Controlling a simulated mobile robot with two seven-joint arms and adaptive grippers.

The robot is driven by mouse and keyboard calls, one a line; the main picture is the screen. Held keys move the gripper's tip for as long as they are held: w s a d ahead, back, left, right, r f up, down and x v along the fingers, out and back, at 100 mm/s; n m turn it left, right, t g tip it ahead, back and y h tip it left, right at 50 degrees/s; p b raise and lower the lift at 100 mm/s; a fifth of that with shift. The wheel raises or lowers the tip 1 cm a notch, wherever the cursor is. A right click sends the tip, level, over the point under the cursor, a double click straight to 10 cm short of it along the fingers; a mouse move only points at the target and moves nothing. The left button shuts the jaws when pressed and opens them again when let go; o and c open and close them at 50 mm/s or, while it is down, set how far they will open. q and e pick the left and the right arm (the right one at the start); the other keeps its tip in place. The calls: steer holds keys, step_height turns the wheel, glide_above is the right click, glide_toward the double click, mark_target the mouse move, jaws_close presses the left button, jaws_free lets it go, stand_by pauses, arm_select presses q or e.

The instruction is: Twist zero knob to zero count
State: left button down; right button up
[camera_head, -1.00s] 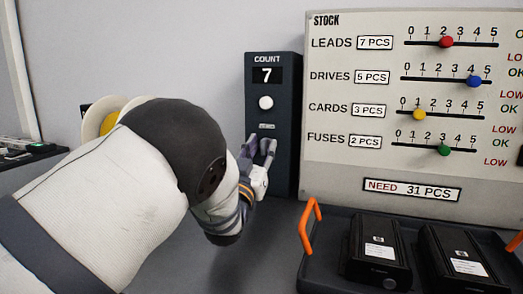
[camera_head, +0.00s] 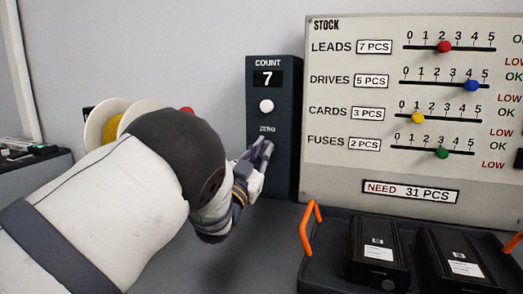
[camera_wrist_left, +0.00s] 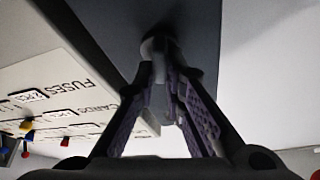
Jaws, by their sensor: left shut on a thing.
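The dark counter box (camera_head: 284,180) stands upright against the wall in the head view. Its COUNT display (camera_head: 267,78) reads 7. A white round button (camera_head: 266,106) sits below the display, above the ZERO label (camera_head: 267,128). My left gripper (camera_head: 264,150) is at the box face just below that label. Its fingers are shut on the zero knob, which they hide in the head view. In the left wrist view the pale, rounded zero knob (camera_wrist_left: 158,45) shows between the fingertips, against the dark box face. My right gripper is not in view.
The STOCK board (camera_head: 330,170), with coloured sliders and a NEED 31 PCS label, stands right of the box. A dark tray with an orange handle (camera_head: 309,228) holds black units (camera_head: 378,250) at lower right. A spool (camera_head: 101,125) is behind my left arm.

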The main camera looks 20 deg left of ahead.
arm_select(q)
steer(key=m+g+h, duration=0.1)
steer(key=m, duration=0.2)
steer(key=m+g+h+p, duration=0.1)
steer(key=m+h, duration=0.1)
steer(key=m, duration=0.2)
steer(key=shift+r, duration=0.1)
steer(key=shift+m+g+h, duration=0.5)
steer(key=shift+m+h, duration=0.1)
steer(key=shift+m, duration=1.2)
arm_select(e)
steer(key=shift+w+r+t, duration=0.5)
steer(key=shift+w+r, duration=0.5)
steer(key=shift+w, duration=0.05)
arm_select(q)
steer(key=shift+f+m+p, duration=0.2)
steer(key=shift+m+p, duration=0.1)
steer(key=c, duration=1.7)
jaws_free()
steer(key=shift+o, duration=0.2)
steer(key=shift+s, duration=0.1)
steer(key=v, duration=1.1)
steer(key=shift+s+a, duration=0.15)
steer(key=shift+s, duration=0.25)
